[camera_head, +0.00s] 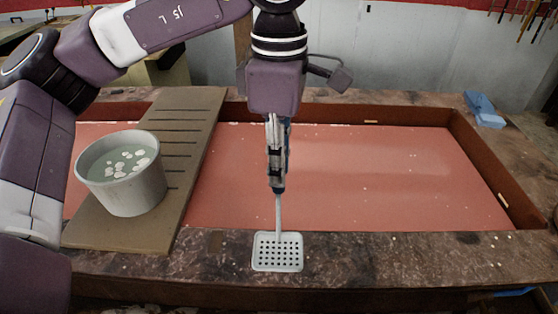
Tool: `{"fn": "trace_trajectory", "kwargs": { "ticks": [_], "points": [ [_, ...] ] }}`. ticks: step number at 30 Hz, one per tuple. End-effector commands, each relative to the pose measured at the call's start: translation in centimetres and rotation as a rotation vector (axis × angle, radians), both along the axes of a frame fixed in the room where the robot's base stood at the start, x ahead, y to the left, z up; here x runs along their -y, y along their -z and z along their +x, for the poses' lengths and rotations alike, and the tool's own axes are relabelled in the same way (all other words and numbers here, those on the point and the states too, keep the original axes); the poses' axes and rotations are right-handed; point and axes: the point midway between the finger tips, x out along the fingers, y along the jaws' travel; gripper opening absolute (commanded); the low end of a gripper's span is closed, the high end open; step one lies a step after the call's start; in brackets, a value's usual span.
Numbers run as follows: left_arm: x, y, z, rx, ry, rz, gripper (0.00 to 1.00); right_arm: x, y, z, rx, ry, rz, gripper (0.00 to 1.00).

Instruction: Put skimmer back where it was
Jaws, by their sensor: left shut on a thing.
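The skimmer (278,252) has a pale grey square head with rows of holes and a thin handle. It hangs head down from my left gripper (277,187), which is shut on the upper handle. The skimmer head shows in front of the bench's front edge strip; I cannot tell whether it touches the surface. The top of the handle is hidden in the gripper. My right gripper is not in view.
A grey pot (135,192) with pale liquid and white pieces stands on a slotted brown board (200,125) at the left. A reddish recessed bed (370,180) with raised wooden rims lies behind. A blue object (484,108) sits at the back right.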

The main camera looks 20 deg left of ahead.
Motion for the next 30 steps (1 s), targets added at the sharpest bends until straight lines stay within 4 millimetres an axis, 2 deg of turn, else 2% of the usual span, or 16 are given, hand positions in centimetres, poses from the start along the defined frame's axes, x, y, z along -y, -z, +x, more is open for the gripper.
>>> {"fn": "trace_trajectory", "kwargs": {
  "ticks": [8, 9, 13, 20, 25, 30],
  "points": [
    [0.0, 0.4, 0.0, 0.001, 0.0, -0.001, 0.0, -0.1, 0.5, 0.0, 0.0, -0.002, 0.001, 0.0],
    [0.0, 0.3, 0.0, 0.001, 0.0, 0.0, 0.2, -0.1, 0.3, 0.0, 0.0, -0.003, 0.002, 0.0],
    [0.0, 0.2, 0.0, 0.0, 0.0, 0.0, 0.34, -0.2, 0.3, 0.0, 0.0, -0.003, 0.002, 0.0],
    [0.0, 0.2, 0.0, 0.0, 0.0, 0.0, 0.34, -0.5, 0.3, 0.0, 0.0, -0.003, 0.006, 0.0],
    [0.0, -0.5, 0.1, 0.002, -0.001, -0.001, 0.34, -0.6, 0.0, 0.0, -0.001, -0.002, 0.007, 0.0],
    [0.1, -3.7, 0.1, 0.004, -0.001, -0.002, 0.34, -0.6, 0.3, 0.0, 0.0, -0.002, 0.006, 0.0]
  ]
}}
